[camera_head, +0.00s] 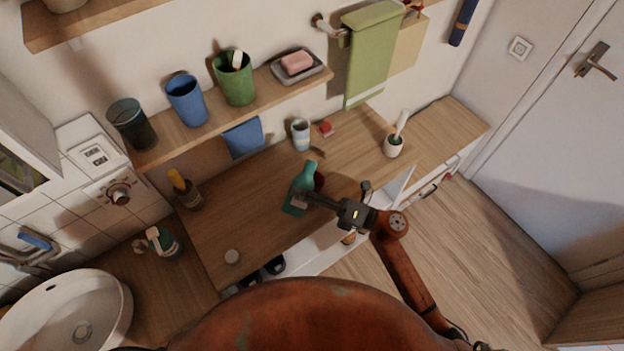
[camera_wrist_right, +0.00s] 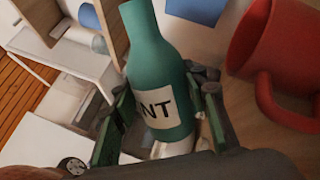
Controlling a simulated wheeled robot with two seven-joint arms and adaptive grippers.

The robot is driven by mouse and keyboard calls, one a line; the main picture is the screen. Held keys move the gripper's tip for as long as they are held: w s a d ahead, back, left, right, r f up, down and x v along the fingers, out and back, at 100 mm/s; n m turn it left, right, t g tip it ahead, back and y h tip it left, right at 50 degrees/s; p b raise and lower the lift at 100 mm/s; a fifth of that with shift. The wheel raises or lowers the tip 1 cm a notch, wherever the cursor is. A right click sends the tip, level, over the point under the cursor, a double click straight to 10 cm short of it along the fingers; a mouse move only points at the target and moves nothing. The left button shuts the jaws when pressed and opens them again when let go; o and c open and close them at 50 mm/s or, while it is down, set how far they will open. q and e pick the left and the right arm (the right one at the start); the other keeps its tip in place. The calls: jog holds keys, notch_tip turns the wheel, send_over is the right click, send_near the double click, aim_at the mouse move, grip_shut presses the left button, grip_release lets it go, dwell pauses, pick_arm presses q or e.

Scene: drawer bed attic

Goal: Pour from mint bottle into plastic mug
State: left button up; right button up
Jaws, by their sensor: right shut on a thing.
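The mint bottle (camera_head: 304,178) is green with a pale label, and it stands over the wooden counter in the head view. My right gripper (camera_head: 309,196) is shut on its lower body. In the right wrist view, the bottle (camera_wrist_right: 152,58) sits between the two fingers (camera_wrist_right: 160,115), with "NT" readable on the label. I cannot tell whether its base touches the counter. A red mug (camera_wrist_right: 272,55) with its handle towards the camera is at the right of the wrist view, beside the bottle. My left gripper is not in view.
A yellow-topped bottle (camera_head: 187,192) is at left. A shelf (camera_head: 275,95) overhangs the back. The counter's left middle is clear.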

jog(key=shift+s+a+f+m+t+p, duration=0.15)
jog(key=shift+m+t+p, duration=0.2)
jog(key=shift+m, duration=0.35)
jog(key=shift+s+d+f+m+t+p, duration=0.1)
jog(key=shift+m+t+p, duration=0.25)
jog(key=shift+m, duration=0.35)
dwell(1.8)
jog(key=shift+s+a+f+m+t+p, duration=0.15)
jog(key=shift+f+m+t+p, duration=0.15)
jog(key=shift+f+m, duration=0.7)
dwell(1.5)
jog(key=shift+r+m, duration=0.1)
jog(key=shift+m, duration=0.4)
dwell(1.5)
